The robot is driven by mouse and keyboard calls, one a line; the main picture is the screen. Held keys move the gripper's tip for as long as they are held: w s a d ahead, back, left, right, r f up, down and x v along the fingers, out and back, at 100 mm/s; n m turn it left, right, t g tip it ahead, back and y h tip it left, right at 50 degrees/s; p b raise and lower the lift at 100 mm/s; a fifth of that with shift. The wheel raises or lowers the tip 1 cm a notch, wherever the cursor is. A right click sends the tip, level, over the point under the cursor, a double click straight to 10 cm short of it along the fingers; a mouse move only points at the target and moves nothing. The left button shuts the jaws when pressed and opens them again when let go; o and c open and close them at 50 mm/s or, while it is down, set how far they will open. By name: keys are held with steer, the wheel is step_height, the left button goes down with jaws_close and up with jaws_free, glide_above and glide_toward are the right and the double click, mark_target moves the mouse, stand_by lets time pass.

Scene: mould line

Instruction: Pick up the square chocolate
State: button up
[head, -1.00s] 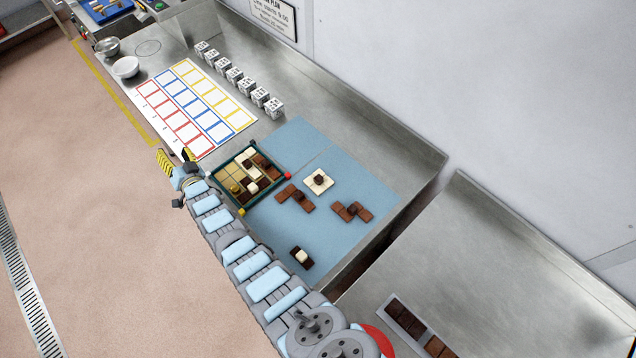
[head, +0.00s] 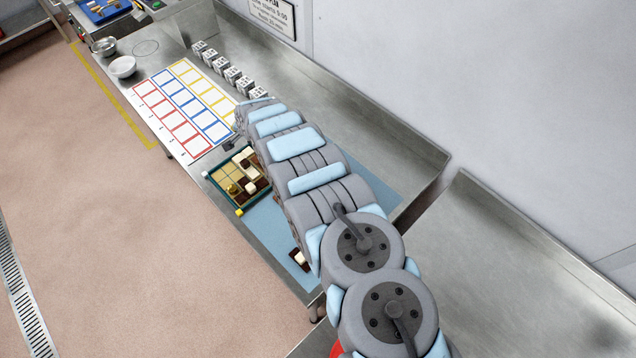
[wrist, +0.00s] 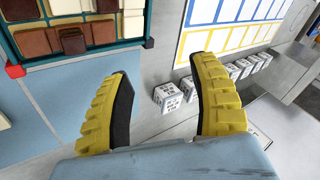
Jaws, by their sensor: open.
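My gripper (wrist: 163,100) is open and empty in the wrist view, its two yellow ribbed fingers spread above the grey bench. A cream piece (wrist: 4,118) is cut off at the left edge of the wrist view, well left of the fingers; it may be the square chocolate, but its full outline is hidden. In the head view my arm covers most of the blue mat, and the fingers cannot be made out. A teal-rimmed tray (head: 221,193) holds brown, cream and tan pieces; it also shows in the wrist view (wrist: 100,50), left of the fingers.
White dotted blocks (head: 232,74) stand in a row along the back; some show beyond the fingers in the wrist view (wrist: 168,96). A sheet of coloured squares (head: 172,105) lies beside them. A small dark-and-cream piece (head: 299,257) lies at the mat's front edge. The wall borders the bench.

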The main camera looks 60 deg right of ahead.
steer(key=s+d+r+m+g+y+b, duration=0.1)
steer(key=s+r+m+g+y, duration=0.15)
steer(key=s, duration=0.95)
steer(key=s+r+m+g+y+b, duration=0.1)
steer(key=s+r+m+g, duration=0.15)
steer(key=s, duration=0.95)
steer(key=shift+n+g, duration=0.3)
steer(key=shift+g, duration=0.1)
steer(key=f+b, duration=0.3)
steer(key=b, duration=0.1)
steer(key=f+b, duration=0.4)
steer(key=shift+s+d+f, duration=0.15)
steer(key=shift+d, duration=0.05)
steer(key=shift+f+p, duration=0.6)
steer(key=shift+f, duration=4.05)
jaws_close()
